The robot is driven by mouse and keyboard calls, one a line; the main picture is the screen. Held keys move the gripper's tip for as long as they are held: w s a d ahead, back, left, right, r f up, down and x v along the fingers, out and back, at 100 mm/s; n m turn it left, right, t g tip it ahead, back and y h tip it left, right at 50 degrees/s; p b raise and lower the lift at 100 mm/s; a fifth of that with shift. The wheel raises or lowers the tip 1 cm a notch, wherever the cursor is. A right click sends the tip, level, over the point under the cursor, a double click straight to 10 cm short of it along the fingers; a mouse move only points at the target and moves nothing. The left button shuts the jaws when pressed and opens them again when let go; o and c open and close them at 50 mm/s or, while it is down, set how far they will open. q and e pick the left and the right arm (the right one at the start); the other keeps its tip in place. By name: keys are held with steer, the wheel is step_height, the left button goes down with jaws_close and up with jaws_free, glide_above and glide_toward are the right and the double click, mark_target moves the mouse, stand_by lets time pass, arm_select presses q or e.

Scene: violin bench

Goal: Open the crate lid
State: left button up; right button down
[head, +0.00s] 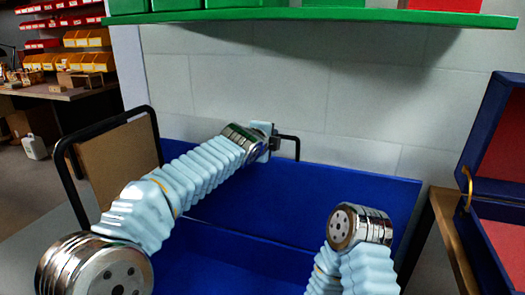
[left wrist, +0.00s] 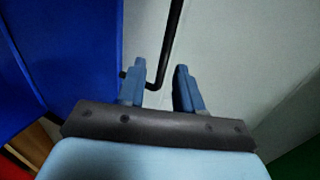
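The blue crate's lid (head: 350,195) stands raised in the head view as an upright panel near the pale wall, with the blue crate (head: 225,245) below it. A black handle (head: 297,146) sticks out at the lid's top edge. My left gripper (head: 275,140) is at this handle. In the left wrist view, the two blue fingers (left wrist: 161,88) are apart, with the black handle bar (left wrist: 172,45) running into the gap between them. Clear space shows beside the bar. The blue lid (left wrist: 75,55) is left of the fingers. My right arm shows low, its gripper out of view.
A green shelf (head: 330,15) hangs above. An open blue case with a red lining (head: 505,150) rests on a wooden table (head: 447,235) at right. A black frame with a brown panel (head: 115,160) stands at left. Bins (head: 88,62) fill the far left.

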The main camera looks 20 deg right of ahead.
arm_select(q)
steer(key=b+v, duration=0.1)
steer(key=v, duration=0.6)
steer(key=shift+s+a+b, duration=0.25)
steer(key=shift+s+b, duration=0.1)
